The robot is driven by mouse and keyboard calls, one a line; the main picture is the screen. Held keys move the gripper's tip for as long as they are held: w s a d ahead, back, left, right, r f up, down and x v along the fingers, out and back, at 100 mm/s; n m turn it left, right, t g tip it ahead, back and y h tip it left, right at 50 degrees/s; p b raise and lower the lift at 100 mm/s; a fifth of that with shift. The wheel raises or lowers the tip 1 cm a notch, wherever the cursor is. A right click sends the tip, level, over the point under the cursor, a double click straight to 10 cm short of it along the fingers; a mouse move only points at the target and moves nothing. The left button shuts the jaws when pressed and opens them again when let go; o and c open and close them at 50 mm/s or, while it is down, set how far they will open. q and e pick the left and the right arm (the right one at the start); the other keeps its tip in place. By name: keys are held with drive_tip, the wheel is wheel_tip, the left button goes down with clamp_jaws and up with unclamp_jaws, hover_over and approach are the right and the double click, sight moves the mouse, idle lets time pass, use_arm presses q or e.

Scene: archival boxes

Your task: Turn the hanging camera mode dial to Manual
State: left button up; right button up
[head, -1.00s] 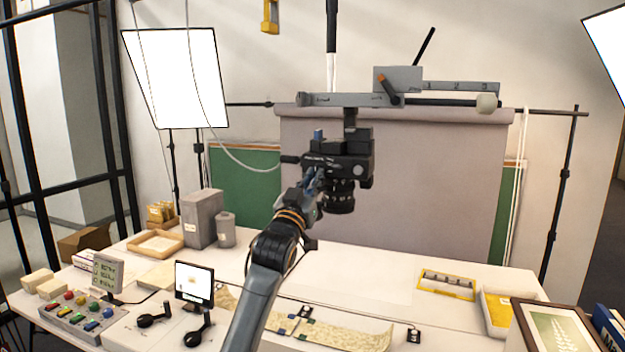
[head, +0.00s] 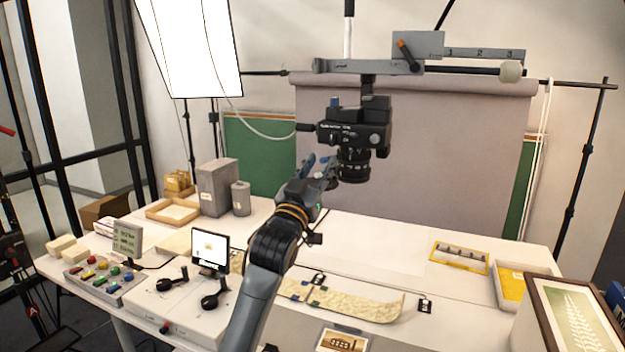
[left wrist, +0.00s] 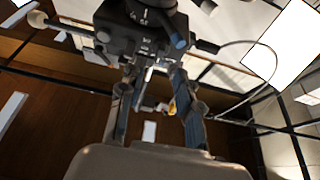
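The black camera (head: 352,132) hangs from a grey beam and post, its lens (head: 353,166) pointing down. A blue-topped knob (head: 335,103) stands on its upper left; I cannot tell whether this is the mode dial, and no setting is readable. My left gripper (head: 318,166) is just below and left of the camera body, beside the lens. In the left wrist view the camera (left wrist: 130,35) fills the top, with a blue cylinder (left wrist: 179,41) at its right. The gripper fingers there are spread apart with nothing between them. My right gripper is out of view.
The grey beam (head: 370,67) with an orange lever is above the camera. A softbox (head: 195,45) stands at left. Space right of the camera is clear.

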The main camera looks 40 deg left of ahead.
use_arm(q)
drive_tip(key=v, duration=0.5)
idle(0.4)
